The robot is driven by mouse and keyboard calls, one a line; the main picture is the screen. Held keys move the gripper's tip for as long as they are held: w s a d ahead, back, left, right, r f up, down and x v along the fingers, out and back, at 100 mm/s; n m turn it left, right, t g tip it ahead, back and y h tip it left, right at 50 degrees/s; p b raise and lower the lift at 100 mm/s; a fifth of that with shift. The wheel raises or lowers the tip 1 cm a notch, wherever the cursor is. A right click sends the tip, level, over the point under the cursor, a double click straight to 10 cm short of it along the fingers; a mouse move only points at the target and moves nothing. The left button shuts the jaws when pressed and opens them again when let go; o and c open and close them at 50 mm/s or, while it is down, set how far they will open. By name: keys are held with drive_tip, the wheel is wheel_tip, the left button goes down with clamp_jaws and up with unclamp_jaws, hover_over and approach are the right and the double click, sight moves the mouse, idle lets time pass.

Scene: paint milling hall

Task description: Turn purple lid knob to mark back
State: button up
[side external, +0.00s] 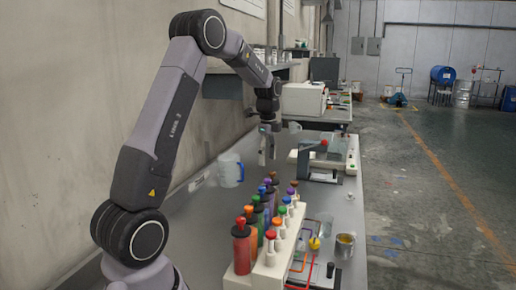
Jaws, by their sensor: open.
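Several colored bottles with knobbed lids stand in two rows along a cream rack (272,268). A purple knob (268,181) shows near the far end of the left row, and a second small purple knob (291,191) shows near the far end of the right row. Any mark on the lids is too small to make out. My gripper (266,163) points down, open and empty, above the bench beyond the far end of the rack. It is apart from both purple knobs.
A clear measuring jug (230,170) stands left of my gripper. A cream device with a red knob (324,143) stands on the right. A metal cup (345,243) and colored tubing (298,262) lie right of the rack. The bench (205,215) left of the rack is clear.

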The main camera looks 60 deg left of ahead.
sight(267, 179)
wheel_tip(267, 179, down, 7)
drive_tip(key=shift+f, duration=0.15)
clamp_jaws()
idle(0.5)
